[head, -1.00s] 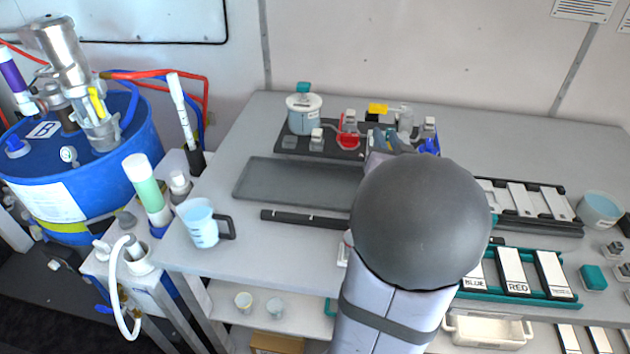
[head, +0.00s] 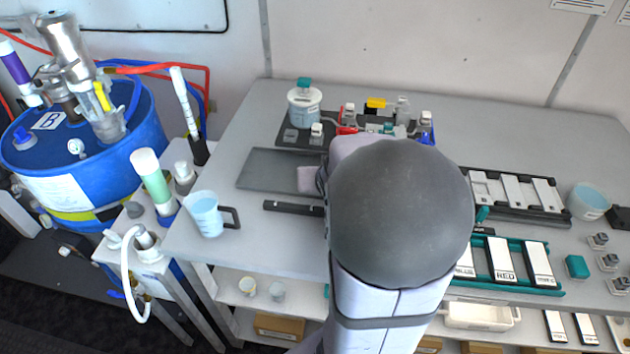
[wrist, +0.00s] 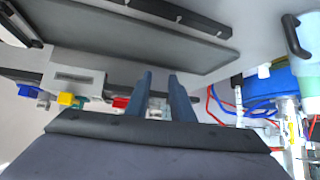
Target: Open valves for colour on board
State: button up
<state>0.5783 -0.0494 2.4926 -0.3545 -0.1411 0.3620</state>
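A dark board (head: 292,139) with valves lies at the back of the table. It carries a red valve (head: 346,130), a yellow valve (head: 375,104) and a blue valve (head: 426,136), partly hidden by my arm in the head view. In the wrist view the blue (wrist: 28,92), yellow (wrist: 68,99) and red (wrist: 120,103) valves show left of my gripper (wrist: 161,93). Its two fingers are apart, nearest the red valve. I cannot see contact with any valve. The head view hides the fingers behind my arm. Handle positions are too small to tell.
A flat grey tray (head: 262,172) lies before the board. A lidded white pot (head: 304,106) stands at the board's left end. A measuring jug (head: 204,215) is at the table's left edge. Labelled slats in a teal rack (head: 540,289) sit right; the table's back right is clear.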

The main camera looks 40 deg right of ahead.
jog(key=shift+s+a+f+n+g+y+p, duration=0.1)
jog(key=shift+s+a+f+g+y, duration=0.1)
jog(key=shift+a, duration=0.3)
jog(key=shift+s+a+f+n+g+y+p, duration=0.1)
jog(key=shift+a+f+g, duration=0.1)
jog(key=shift+a, duration=0.35)
jog(key=shift+s+a+f+n+g+y+p, duration=0.1)
jog(key=shift+a+g, duration=0.1)
jog(key=shift+a, duration=0.3)
